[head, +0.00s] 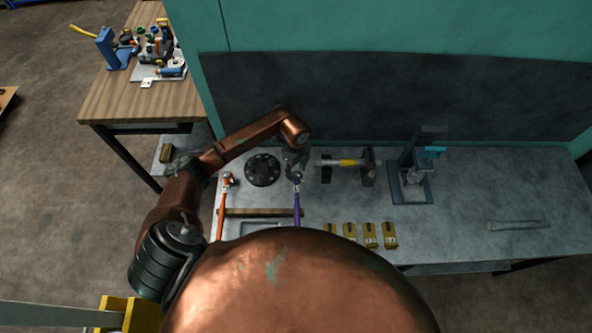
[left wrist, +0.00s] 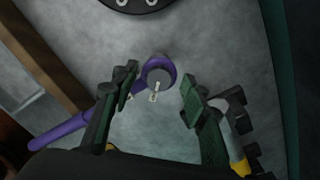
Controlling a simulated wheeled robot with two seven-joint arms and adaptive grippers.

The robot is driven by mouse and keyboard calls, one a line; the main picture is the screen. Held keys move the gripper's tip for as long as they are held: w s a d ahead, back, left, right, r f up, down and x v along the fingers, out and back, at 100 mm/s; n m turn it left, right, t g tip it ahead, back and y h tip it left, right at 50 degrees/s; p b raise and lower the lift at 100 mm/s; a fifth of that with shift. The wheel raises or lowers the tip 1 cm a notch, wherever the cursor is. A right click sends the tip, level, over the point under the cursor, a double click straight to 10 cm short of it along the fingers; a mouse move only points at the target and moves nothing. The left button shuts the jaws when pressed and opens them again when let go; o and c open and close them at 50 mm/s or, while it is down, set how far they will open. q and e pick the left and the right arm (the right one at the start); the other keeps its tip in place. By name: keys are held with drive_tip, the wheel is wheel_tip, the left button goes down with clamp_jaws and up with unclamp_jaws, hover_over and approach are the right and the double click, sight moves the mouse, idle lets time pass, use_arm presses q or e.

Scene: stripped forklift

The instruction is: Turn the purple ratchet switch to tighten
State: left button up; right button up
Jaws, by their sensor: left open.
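The purple ratchet (head: 297,205) lies on the grey workbench with its head towards the back wall and its handle towards me. In the left wrist view its round head (left wrist: 159,70) shows between my fingers, with the handle (left wrist: 62,131) running to the lower left behind the left finger. A small pale switch lever (left wrist: 154,96) sticks out on the head. My left gripper (head: 295,168) is over the ratchet head. In the left wrist view my left gripper (left wrist: 160,93) is open, with a finger on each side of the head and nothing held. My right gripper does not show.
An orange ratchet (head: 221,206) and a black round flange (head: 262,170) lie to the left. A hammer (head: 367,166), a press-like stand (head: 411,184) and several yellow blocks (head: 370,235) are to the right. A wooden strip (head: 260,212) crosses near the handle. A dark wall (head: 420,100) rises behind.

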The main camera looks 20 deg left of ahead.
use_arm(q)
drive_tip(key=shift+c, duration=0.2)
clamp_jaws()
